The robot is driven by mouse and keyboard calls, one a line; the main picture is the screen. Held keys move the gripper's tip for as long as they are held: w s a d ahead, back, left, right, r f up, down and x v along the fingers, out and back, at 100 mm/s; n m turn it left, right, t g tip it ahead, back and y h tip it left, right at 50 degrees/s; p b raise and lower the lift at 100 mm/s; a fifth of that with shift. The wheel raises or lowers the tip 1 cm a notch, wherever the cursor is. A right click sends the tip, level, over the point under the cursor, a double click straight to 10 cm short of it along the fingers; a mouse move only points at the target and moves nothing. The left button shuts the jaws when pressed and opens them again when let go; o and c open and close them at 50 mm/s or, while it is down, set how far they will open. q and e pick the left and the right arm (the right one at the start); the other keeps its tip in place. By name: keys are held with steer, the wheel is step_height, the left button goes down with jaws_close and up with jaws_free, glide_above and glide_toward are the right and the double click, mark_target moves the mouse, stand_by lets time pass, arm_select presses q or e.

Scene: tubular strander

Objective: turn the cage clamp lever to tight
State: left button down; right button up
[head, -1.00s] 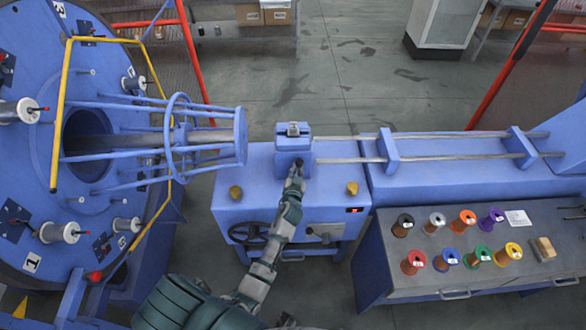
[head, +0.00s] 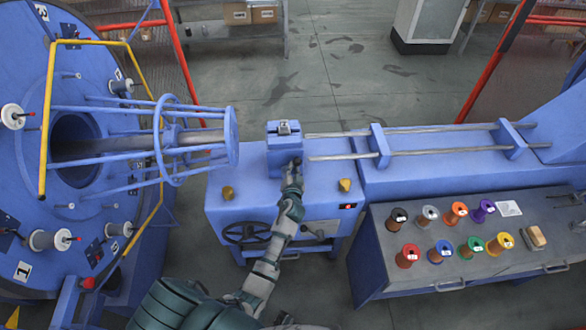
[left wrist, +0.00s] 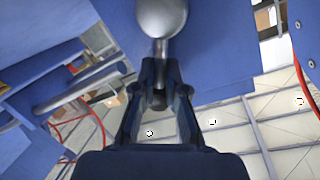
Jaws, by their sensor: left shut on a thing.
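The blue clamp block (head: 285,146) stands on top of the blue machine bed, just right of the cage's end ring (head: 232,137). My left gripper (head: 293,164) is at the front face of this block. In the left wrist view, a grey lever with a rounded end (left wrist: 161,17) comes down to the gripper. The left gripper (left wrist: 160,95) is shut on its thin dark lower part, between the fingertips. In the head view the gripper and arm hide most of the lever, so its angle is hard to tell. My right gripper is not in view.
Two rods (head: 420,140) run right. A bench (head: 385,262) with several colored spools is at lower right. A yellow frame (head: 49,110) stands at left.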

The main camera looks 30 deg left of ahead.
arm_select(q)
steer(key=c, duration=1.3)
jaws_free()
steer(key=shift+w+d+r, duration=0.1)
steer(key=shift+w+r, duration=0.1)
steer(key=shift+r, duration=0.15)
steer(key=shift+o, duration=0.5)
steer(key=shift+w+f, duration=0.1)
steer(key=shift+f, duration=0.15)
steer(key=v, duration=1.2)
